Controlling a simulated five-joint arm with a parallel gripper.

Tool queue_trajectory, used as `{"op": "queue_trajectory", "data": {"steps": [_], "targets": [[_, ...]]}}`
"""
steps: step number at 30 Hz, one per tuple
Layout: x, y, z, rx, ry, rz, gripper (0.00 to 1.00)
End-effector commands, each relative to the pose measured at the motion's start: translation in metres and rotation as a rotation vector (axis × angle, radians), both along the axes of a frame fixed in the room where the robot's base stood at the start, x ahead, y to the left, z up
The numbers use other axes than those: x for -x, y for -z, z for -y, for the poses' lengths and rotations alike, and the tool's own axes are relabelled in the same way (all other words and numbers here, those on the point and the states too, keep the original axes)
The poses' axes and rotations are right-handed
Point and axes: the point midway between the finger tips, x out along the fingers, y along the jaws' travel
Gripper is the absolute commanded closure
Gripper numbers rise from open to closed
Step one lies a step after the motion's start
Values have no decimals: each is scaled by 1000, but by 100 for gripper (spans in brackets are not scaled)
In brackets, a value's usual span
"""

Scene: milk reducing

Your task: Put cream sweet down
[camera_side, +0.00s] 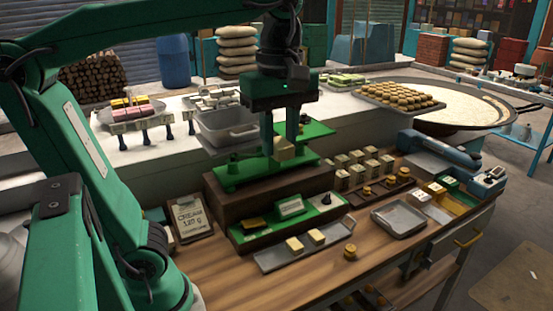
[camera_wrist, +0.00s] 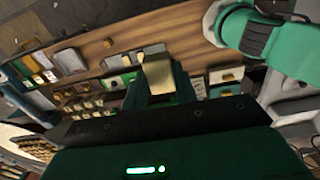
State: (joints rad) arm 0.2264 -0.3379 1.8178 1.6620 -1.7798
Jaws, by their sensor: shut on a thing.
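A pale cream sweet (camera_side: 285,149) is between the fingertips of my gripper (camera_side: 281,138), which is shut on it. In the wrist view the same sweet (camera_wrist: 158,76) shows large in the middle, between the dark green fingers (camera_wrist: 160,92). In the side view the sweet appears over or just behind the green scale (camera_side: 240,172) on its dark wooden block. I cannot tell whether it touches the scale. Two more cream sweets (camera_side: 294,244) (camera_side: 317,237) sit on a flat grey tray (camera_side: 270,262) in front of the scale.
A sign reading CREAM (camera_side: 190,216) stands left of the scale. Rows of cream sweets (camera_side: 363,168) stand to the right. A shallow grey tray (camera_side: 399,217) and a brass weight (camera_side: 350,252) are on the wooden table. A deep grey pan (camera_side: 226,130) stands behind the scale.

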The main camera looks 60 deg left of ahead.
Motion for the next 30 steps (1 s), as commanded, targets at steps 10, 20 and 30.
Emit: {"op": "queue_trajectory", "data": {"steps": [10, 20, 30], "targets": [[-4, -39, -6, 0, -7, -1, 94], [-28, -41, -44, 0, -21, -1, 94], [-50, -43, -108, 0, -39, 0, 94]]}}
